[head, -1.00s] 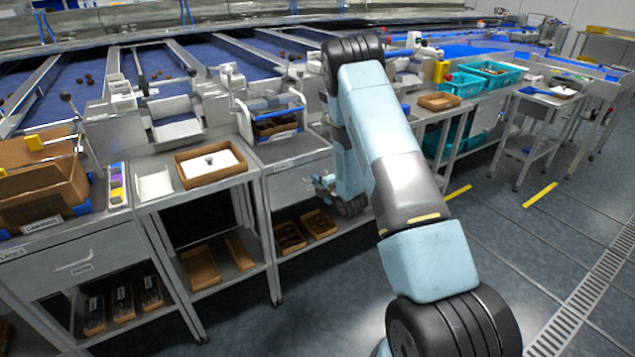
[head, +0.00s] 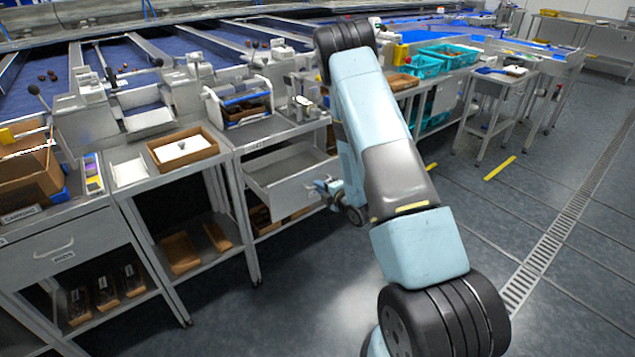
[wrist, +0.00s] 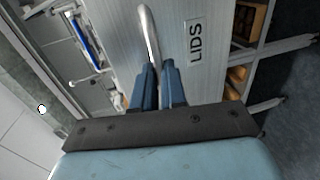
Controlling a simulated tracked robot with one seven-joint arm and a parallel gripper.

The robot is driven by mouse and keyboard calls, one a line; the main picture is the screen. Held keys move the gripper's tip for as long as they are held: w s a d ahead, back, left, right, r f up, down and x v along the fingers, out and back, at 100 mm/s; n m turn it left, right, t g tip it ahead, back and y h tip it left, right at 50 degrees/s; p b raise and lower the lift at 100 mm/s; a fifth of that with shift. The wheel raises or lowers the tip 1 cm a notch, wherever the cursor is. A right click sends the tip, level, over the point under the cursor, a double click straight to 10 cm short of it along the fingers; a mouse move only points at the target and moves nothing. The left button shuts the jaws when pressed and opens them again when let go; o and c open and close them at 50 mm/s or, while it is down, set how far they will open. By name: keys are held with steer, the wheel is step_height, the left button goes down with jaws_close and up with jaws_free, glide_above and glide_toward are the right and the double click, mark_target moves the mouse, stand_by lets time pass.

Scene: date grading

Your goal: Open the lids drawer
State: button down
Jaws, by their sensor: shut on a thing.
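The lids drawer (head: 287,199) is pulled part of the way out of its grey bench in the head view, with some of its inside showing. Its front fills much of the wrist view (wrist: 117,42), with a white "LIDS" label (wrist: 194,42). My gripper (wrist: 159,72) is shut on the drawer's metal bar handle (wrist: 149,32). In the head view my gripper (head: 322,188) is at the right part of the drawer front, and my forearm hides part of that area.
To the left are a cardboard tray (head: 183,148) and a second closed drawer (head: 62,243). Brown boxes sit on the shelf below. The floor in front is clear.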

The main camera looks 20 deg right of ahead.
steer(key=shift+s+d+f, duration=0.1)
steer(key=shift+s+d, duration=0.05)
steer(key=shift+s, duration=0.4)
steer(key=shift+s+d+f, duration=0.1)
steer(key=shift+s, duration=0.4)
steer(key=c, duration=1.2)
jaws_free()
steer(key=shift+w+r, duration=0.1)
steer(key=shift+w, duration=0.05)
steer(key=v, duration=1.4)
steer(key=shift+w, duration=0.15)
